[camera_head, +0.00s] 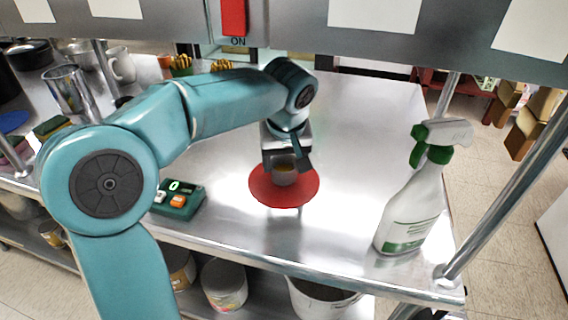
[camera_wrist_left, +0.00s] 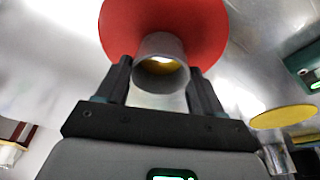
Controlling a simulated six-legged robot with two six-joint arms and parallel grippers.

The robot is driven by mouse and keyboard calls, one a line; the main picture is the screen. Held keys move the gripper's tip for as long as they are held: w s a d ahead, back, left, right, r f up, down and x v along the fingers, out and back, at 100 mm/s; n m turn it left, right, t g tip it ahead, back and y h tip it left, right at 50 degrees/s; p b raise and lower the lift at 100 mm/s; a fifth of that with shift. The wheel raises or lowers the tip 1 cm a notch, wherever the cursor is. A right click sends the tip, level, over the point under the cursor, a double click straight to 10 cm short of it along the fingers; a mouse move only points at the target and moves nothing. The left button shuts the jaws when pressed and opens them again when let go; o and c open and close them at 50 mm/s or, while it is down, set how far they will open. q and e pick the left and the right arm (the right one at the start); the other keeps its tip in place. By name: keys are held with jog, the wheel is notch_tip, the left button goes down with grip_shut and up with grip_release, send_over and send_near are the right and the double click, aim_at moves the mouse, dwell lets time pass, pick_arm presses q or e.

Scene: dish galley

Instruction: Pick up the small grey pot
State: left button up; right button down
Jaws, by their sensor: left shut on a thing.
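The small grey pot (camera_head: 284,177) is between the fingers of my left gripper (camera_head: 286,164), over the red round mat (camera_head: 262,189) on the steel table. In the left wrist view the pot (camera_wrist_left: 161,84) shows its open mouth with something yellow inside, and both fingers of the left gripper (camera_wrist_left: 162,88) press on its sides. The red mat (camera_wrist_left: 118,22) lies behind it. I cannot tell whether the pot touches the mat. My right gripper is not in view.
A white spray bottle with a green trigger (camera_head: 411,208) stands at the table's right. A green device (camera_head: 178,203) with a lit display is left of the mat. A mug (camera_head: 121,65) and a metal cup (camera_head: 66,88) stand at the back left. The table behind the mat is clear.

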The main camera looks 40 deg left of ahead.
pick_arm(q)
jog(key=v, duration=0.3)
jog(key=shift+s, duration=0.2)
jog(key=s+d, duration=0.2)
jog(key=s, duration=0.2)
jog(key=s+d, duration=0.3)
jog(key=s, duration=0.2)
jog(key=s+d, duration=0.2)
jog(key=s, duration=0.3)
jog(key=shift+s+d, duration=0.1)
jog(key=shift+d, duration=0.3)
jog(key=shift+s+d, duration=0.25)
jog(key=shift+s, duration=0.05)
